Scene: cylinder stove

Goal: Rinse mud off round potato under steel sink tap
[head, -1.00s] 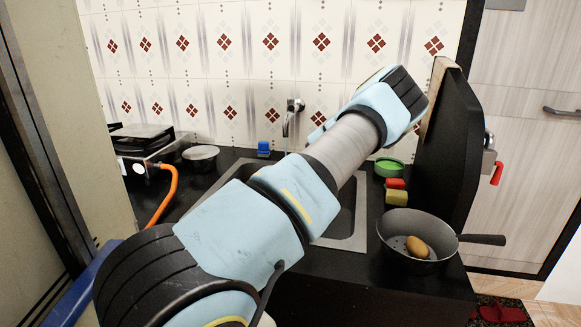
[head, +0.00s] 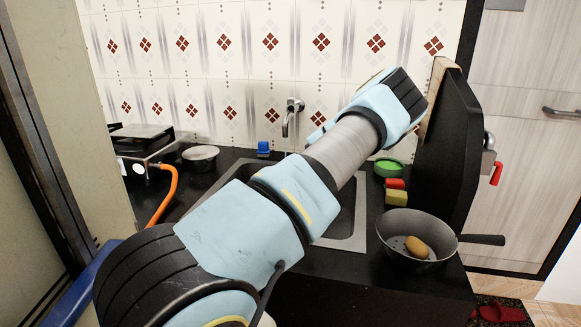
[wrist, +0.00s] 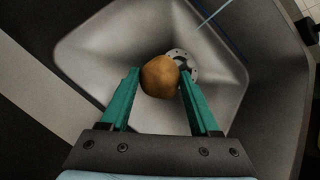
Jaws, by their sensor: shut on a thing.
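My gripper (wrist: 158,82) is shut on a round brown potato (wrist: 160,76), its green fingers on either side of it. The potato is over the steel sink basin (wrist: 105,50), near the drain (wrist: 184,60); its height above the bottom is unclear. A thin bluish streak (wrist: 212,15), perhaps water, runs beyond the potato and apart from it in the wrist view. I cannot tell whether mud is on the potato. In the head view the steel tap (head: 291,112) is on the tiled wall above the sink (head: 352,243); my arm hides the gripper and much of the basin.
A dark pan (head: 390,248) with a brown oval potato (head: 416,247) stands right of the sink. A green-topped bowl (head: 388,166), a red block (head: 396,183) and a yellow block (head: 396,198) are behind it. A blue object (head: 263,148) and a stove (head: 145,145) are at the left.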

